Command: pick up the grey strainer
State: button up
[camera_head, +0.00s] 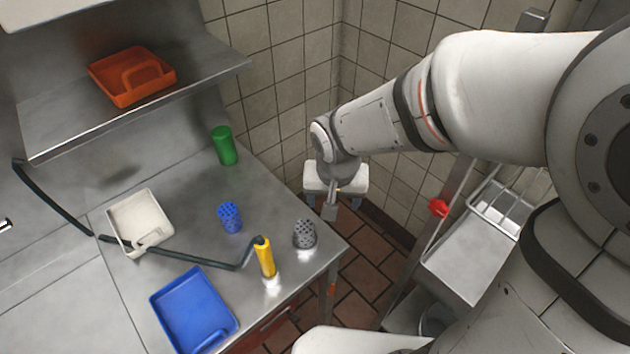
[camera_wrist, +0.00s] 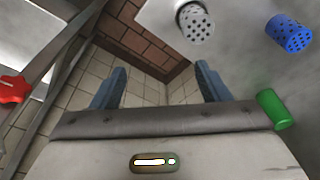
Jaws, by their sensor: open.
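The grey strainer (camera_head: 305,234) is a small perforated cup on the steel counter, near its right corner in the head view. It also shows at the top of the wrist view (camera_wrist: 195,22), above and between the fingers and nearer the right one. My gripper (camera_head: 336,204) is past the counter's right edge, beyond the strainer and apart from it. In the wrist view my gripper (camera_wrist: 160,88) has its two blue-grey fingers wide apart with nothing between them but tiled wall and floor behind.
A blue perforated cup (camera_head: 230,217), a yellow spray handle (camera_head: 265,257) on a dark hose and a green cylinder (camera_head: 223,146) stand around the strainer. A white tray (camera_head: 117,214) and a blue tray (camera_head: 163,303) lie left. An orange tray (camera_head: 103,68) sits on the shelf (camera_head: 215,66).

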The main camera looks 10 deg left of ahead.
send_over(304, 227)
jog(key=f, duration=0.2)
jog(key=s+f, duration=0.1)
jog(key=f, duration=0.1)
jog(key=shift+d+f, duration=0.1)
jog(key=shift+d, duration=0.1)
jog(key=shift+a+f, duration=0.2)
jog(key=shift+f, duration=0.1)
jog(key=shift+w+f+p, duration=0.15)
jog(key=shift+f+p, duration=0.1)
jog(key=shift+f, duration=1)
jog(key=shift+w+f+p, duration=0.2)
jog(key=shift+f+p, duration=0.05)
jog(key=shift+f, duration=0.95)
jog(key=shift+w+f+p, duration=0.15)
jog(key=shift+f+p, duration=0.1)
jog(key=shift+f, duration=1)
jog(key=c, duration=1.1)
